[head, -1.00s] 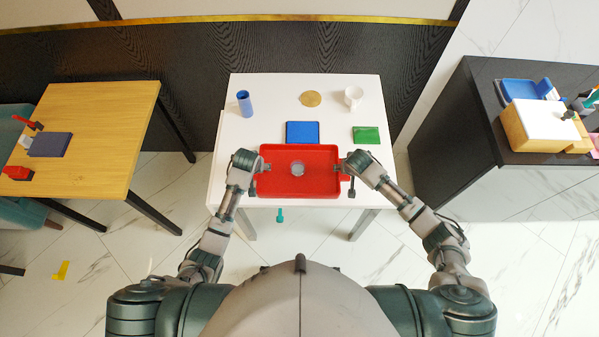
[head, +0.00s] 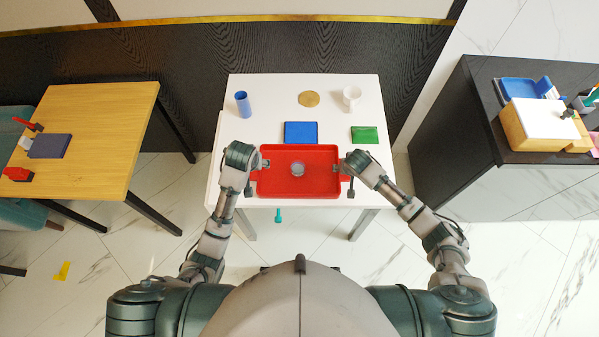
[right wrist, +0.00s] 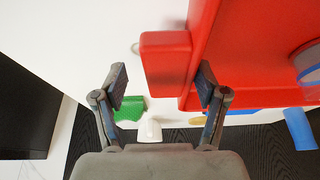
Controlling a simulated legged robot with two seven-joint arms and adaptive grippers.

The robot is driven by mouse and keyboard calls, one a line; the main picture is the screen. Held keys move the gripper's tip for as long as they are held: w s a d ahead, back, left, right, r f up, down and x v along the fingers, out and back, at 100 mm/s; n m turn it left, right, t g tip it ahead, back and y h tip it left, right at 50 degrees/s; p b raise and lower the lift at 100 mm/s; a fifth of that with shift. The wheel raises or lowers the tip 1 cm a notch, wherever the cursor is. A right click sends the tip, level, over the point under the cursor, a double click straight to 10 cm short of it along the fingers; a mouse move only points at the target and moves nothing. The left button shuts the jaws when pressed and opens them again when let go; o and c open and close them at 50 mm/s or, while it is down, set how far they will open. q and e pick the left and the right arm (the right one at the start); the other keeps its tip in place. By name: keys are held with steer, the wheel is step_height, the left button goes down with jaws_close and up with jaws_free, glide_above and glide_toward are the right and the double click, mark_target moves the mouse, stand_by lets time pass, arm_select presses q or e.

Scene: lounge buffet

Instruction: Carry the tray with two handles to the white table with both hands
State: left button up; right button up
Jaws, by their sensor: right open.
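The red tray (head: 299,184) lies near the front edge of the white table (head: 263,118), with a small round translucent item (head: 297,169) in it. Its red handle (right wrist: 165,58) shows in the right wrist view. My right gripper (head: 347,178) is open at the tray's right end. In the right wrist view the handle lies between and just beyond the spread fingertips (right wrist: 161,82), apart from both. My left gripper (head: 256,177) is at the tray's left end, its fingers apart; the hand partly hides the left handle.
On the white table stand a blue cylinder (head: 243,104), a white cup (head: 351,98), a gold disc (head: 309,99), a blue tile (head: 301,132) and a green item (head: 364,134). A wooden table (head: 105,115) is at left, a dark counter (head: 440,125) at right.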

arm_select(q)
steer(key=shift+a, duration=0.1)
arm_select(e)
steer(key=v, duration=1.1)
steer(key=shift+r, duration=0.35)
arm_select(q)
steer(key=shift+a, duration=0.1)
arm_select(e)
steer(key=shift+s, duration=0.1)
